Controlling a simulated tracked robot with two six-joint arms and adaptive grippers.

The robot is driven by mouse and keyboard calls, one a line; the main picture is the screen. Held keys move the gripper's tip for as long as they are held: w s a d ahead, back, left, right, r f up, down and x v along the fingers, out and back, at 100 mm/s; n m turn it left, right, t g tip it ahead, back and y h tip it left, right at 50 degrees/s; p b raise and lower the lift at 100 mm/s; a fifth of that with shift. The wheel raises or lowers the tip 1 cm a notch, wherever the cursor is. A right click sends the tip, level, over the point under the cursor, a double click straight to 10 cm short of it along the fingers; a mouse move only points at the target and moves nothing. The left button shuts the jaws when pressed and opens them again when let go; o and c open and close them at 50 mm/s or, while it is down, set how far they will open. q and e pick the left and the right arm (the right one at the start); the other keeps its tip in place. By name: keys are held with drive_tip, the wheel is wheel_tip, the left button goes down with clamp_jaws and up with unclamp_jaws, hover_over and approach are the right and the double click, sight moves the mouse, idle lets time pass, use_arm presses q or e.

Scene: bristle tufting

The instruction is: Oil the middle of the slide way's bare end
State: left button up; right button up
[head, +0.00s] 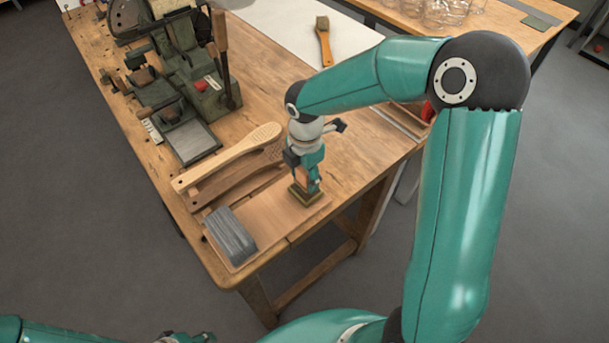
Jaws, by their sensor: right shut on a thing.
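My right gripper (307,176) points down over the pale board at the table's near end. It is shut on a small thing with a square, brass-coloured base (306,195). The fingers hide most of this thing. Its base is at or just above the board; I cannot tell if they touch. The green machine (185,50) stands at the far left, away from this gripper. A flat grey plate (192,141), which looks like the bare end of its slide way, faces the near side. My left gripper (186,338) is partly cut off at the bottom edge, and its fingers are unclear.
A dark grey block (230,236) sits on the left end of the pale board (275,213). Wooden brush backs (228,157), one drilled with holes, lie between board and machine. A brush (324,42) lies on a white sheet (285,25) behind. Bare tabletop (270,95) lies right of the machine.

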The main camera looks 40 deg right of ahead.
drive_tip(key=shift+r+p, duration=1.65)
drive_tip(key=shift+r, duration=0.65)
